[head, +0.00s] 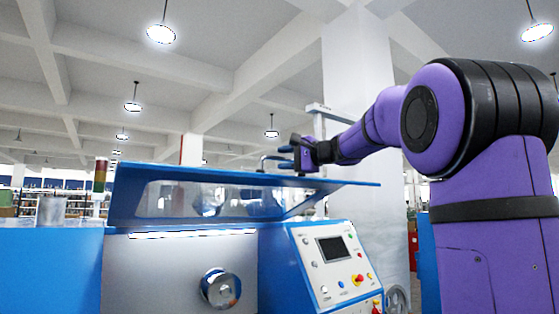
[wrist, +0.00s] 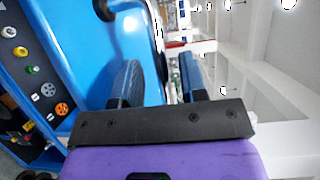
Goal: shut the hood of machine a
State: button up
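The hood (head: 230,178) of the blue machine (head: 290,262) is raised, its blue panel with clear windows standing above the lit grey chamber. A dark bar handle (head: 268,157) sits on the hood's upper edge. My gripper (head: 289,157) is at the hood's top side, close to this handle. In the wrist view, the two fingers of my gripper (wrist: 158,64) are apart. The blue hood surface (wrist: 85,50) lies to their left, and part of a bar shows between them. Whether a finger touches the handle is unclear.
A control panel (head: 335,255) with a screen and coloured buttons slopes at the machine's front right. A round chuck (head: 220,288) shows inside the chamber. A signal light (head: 100,175) stands at left. A white pillar (head: 358,100) rises behind my arm.

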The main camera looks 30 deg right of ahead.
jog(key=shift+x, duration=1.05)
